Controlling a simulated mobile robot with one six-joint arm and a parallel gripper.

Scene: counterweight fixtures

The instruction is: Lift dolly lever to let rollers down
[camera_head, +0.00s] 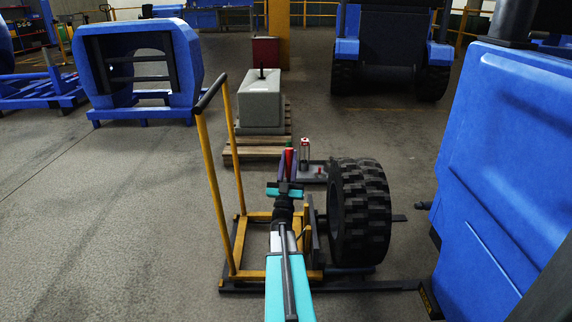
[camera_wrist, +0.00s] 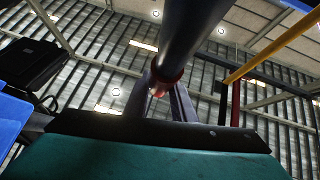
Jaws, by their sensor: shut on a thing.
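The yellow dolly (camera_head: 250,275) stands on the floor, its tall frame and dark push bar (camera_head: 211,92) at the left. A large black tire (camera_head: 360,213) stands upright on its right side. My arm reaches over the dolly, and my gripper (camera_head: 289,166) is shut on what looks like the dolly lever, whose red and green end (camera_head: 289,158) shows between the fingers. In the wrist view a thick dark bar with a red collar (camera_wrist: 167,76) runs close past my gripper (camera_wrist: 160,108). The rollers cannot be made out; my arm hides part of the dolly.
A blue machine (camera_head: 500,180) stands close at the right. Behind the dolly are a low grey tray (camera_head: 313,174) with a red-and-white can (camera_head: 305,147), and a grey block (camera_head: 259,100) on a wooden pallet (camera_head: 256,149). The floor at the left is clear.

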